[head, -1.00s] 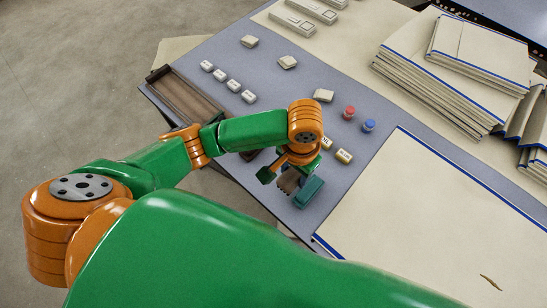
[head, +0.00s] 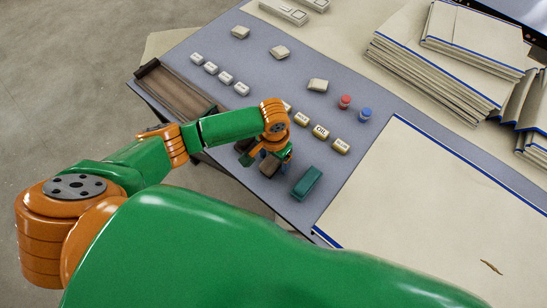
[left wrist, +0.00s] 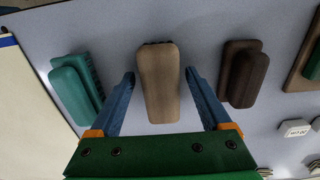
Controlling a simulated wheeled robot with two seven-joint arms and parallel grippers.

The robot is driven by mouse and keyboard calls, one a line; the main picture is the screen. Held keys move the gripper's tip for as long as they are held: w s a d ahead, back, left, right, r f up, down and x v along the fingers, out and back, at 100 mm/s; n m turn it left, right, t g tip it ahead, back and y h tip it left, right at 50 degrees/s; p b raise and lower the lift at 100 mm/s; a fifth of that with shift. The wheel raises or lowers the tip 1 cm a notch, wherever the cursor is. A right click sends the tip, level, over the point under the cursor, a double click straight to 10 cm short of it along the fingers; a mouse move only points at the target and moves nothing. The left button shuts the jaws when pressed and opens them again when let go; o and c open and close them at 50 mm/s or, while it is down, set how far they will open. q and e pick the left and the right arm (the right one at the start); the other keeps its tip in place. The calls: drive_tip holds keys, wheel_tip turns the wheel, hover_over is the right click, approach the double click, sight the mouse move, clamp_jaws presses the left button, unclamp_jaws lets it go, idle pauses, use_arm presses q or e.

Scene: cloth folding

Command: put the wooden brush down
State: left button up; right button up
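The wooden brush (left wrist: 158,85), a tan block with dark bristles just showing at its far end, lies on the grey-blue table top in the left wrist view. My left gripper (left wrist: 160,76) is open, with one blue finger on each side of the brush and a gap showing on both sides. In the head view the brush (head: 269,167) shows partly below my left gripper (head: 263,153). My right gripper is in neither view.
A teal brush (left wrist: 77,90) lies left of the wooden one and a dark brown brush (left wrist: 243,75) lies right. A brown tray (head: 178,92), small labelled blocks (head: 320,131), red (head: 345,102) and blue (head: 365,114) pieces and stacked cloths (head: 430,75) are farther off.

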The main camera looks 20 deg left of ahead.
sight(273, 159)
use_arm(q)
drive_tip(key=shift+r, duration=0.35)
wheel_tip(273, 159, up, 12)
drive_tip(key=p, duration=0.2)
drive_tip(key=shift+f, duration=0.2)
